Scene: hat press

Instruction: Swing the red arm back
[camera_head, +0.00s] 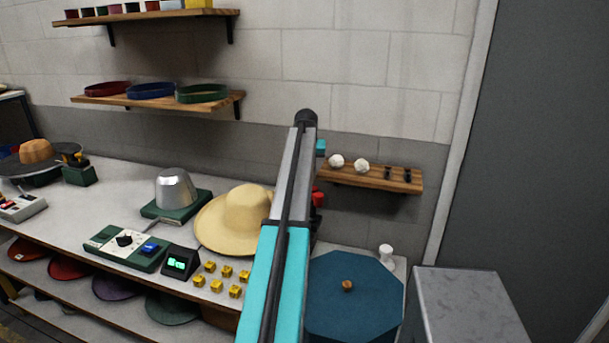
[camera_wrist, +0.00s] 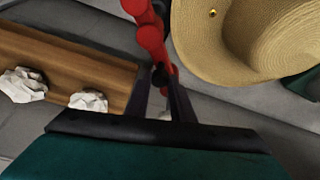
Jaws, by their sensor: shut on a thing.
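The red arm (camera_wrist: 150,38) runs down from the top middle of the wrist view to my fingertips. My gripper (camera_wrist: 161,80) is shut on its near end, with one dark finger on each side; the gripped part is mostly hidden between the fingers. In the head view, a small piece of the red arm (camera_head: 318,198) shows just right of my own arm, which hides the rest. My gripper is hidden behind my arm in that view.
A straw hat (camera_head: 246,215) sits close to the left of the red arm. A wooden shelf (camera_head: 375,178) with crumpled white pieces (camera_head: 337,161) is on the wall at right. Several yellow blocks (camera_head: 216,285) lie on the bench.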

